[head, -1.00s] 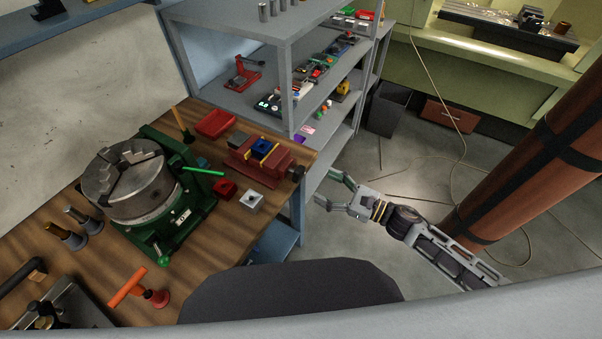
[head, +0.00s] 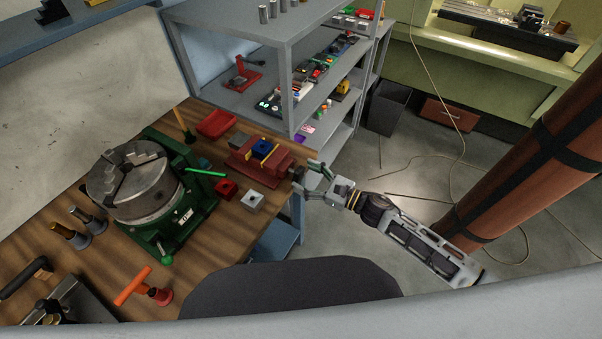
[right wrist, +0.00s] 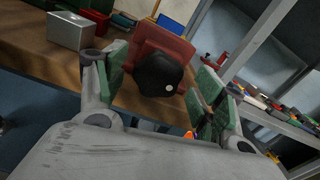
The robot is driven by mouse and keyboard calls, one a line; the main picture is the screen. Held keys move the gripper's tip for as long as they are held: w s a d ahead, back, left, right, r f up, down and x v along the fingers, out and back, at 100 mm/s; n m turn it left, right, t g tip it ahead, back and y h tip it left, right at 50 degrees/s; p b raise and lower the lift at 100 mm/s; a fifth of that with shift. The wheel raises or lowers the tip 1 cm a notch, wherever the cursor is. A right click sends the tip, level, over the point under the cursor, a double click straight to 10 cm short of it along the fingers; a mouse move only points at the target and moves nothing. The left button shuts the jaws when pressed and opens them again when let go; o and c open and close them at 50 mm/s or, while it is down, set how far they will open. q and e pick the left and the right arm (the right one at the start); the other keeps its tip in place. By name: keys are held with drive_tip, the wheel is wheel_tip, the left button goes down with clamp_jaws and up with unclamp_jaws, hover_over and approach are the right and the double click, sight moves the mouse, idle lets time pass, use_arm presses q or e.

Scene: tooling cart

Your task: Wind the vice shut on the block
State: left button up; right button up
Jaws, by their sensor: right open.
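The red vice (head: 283,163) stands at the right end of the wooden bench. A blue block (head: 262,148) sits between its yellow-edged jaws. Its dark round knob (head: 298,173) sticks out toward my right gripper (head: 306,179), which is open at the bench edge. In the right wrist view, the black knob (right wrist: 160,75) lies between and ahead of the green-padded fingers of the right gripper (right wrist: 158,82), with space visible on both sides. The red vice body (right wrist: 165,40) shows behind it. My left gripper is not in view.
A grey block (head: 252,201) and a small red box (head: 226,188) stand in front of the vice. A green-based chuck (head: 130,185) is to the left. A red tray (head: 217,123) lies behind.

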drive_tip(key=shift+x, duration=1.1)
drive_tip(key=c, duration=1)
drive_tip(key=shift+m, duration=0.6)
drive_tip(key=shift+m, duration=1.2)
drive_tip(key=shift+w+d+m, duration=0.1)
drive_tip(key=shift+m, duration=1.5)
